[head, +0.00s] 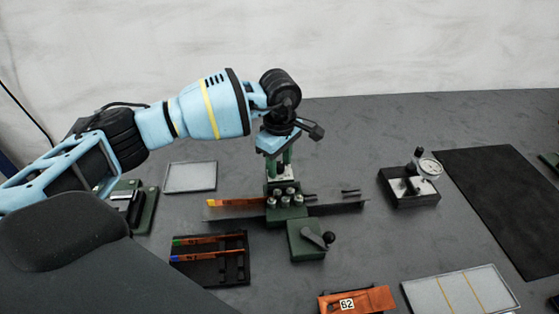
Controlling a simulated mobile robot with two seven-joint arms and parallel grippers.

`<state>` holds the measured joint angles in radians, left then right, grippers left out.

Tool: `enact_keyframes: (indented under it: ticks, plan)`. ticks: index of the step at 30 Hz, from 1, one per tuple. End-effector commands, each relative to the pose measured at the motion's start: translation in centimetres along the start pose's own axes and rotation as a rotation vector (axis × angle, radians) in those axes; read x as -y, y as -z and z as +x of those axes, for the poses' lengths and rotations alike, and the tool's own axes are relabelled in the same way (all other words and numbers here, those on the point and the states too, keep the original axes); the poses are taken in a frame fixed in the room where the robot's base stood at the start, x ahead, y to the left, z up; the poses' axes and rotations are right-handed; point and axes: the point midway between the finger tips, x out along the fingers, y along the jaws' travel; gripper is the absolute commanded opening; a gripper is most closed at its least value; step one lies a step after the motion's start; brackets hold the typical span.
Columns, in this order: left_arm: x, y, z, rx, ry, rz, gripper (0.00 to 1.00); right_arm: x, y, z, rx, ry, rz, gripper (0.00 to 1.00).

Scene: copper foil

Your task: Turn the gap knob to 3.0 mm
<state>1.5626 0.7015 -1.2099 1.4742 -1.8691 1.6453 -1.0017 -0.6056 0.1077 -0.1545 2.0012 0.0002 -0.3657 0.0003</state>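A green foil machine (286,212) stands in the middle of the table, with upright green posts and several small pale round fittings on its front. My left gripper (277,150) is over its top, pointing down, and covers the upper part. I cannot make out its fingertips or whether it touches a knob there. A dark lever with a round end (317,131) sticks out to the right at this height. A green box with a black lever and ball (308,240) stands just in front of the machine. No dial reading is legible. My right gripper is not in view.
A copper strip (232,202) lies at the machine's left, over a long dark plate. Nearby are a black tray with marked strips (208,277), a grey tray (190,177), a dial gauge stand (410,189), an orange item marked 62 (372,298) and a black mat (500,200).

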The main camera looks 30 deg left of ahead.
Motion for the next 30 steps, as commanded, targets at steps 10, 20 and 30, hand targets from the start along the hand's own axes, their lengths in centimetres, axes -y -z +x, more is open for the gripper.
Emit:
enact_keyframes:
  ticks: [10, 20, 30]
  plan:
    - [0.0, 0.0, -0.3, 0.000, -0.001, 0.000, 0.46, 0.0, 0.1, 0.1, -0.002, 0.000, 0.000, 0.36]
    - [-0.1, 0.0, -4.9, 0.000, -0.004, 0.001, 0.46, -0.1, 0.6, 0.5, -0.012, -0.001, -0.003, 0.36]
    - [0.0, 0.0, -7.8, 0.000, -0.001, 0.000, 0.46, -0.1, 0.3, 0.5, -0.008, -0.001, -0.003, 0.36]
